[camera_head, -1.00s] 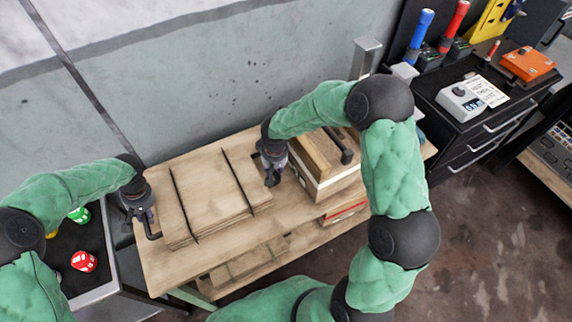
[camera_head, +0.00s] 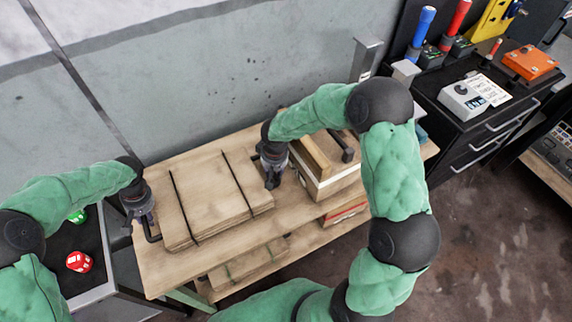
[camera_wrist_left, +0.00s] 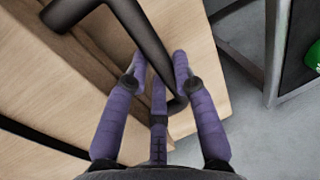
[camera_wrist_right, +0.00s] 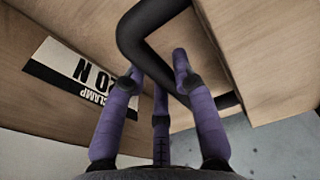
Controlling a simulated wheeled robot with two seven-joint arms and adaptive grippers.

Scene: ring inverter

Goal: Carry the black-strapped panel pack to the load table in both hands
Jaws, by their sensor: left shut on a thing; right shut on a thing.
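The black-strapped panel pack (camera_head: 210,197) is a stack of pale wooden panels with two dark straps across it. It is over the left part of the wooden table (camera_head: 170,283); a gap beneath it cannot be made out. My left gripper (camera_head: 147,222) is at its left end, shut on a black bar handle, which runs between the fingers in the left wrist view (camera_wrist_left: 160,85). My right gripper (camera_head: 271,178) is at its right end, shut on another black handle, seen between the fingers in the right wrist view (camera_wrist_right: 158,75).
A wooden box with a dark handle (camera_head: 328,165) stands close right of my right gripper. A label reading "CLAMP" (camera_wrist_right: 80,78) shows in the right wrist view. A black drawer cabinet (camera_head: 470,120) stands at right.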

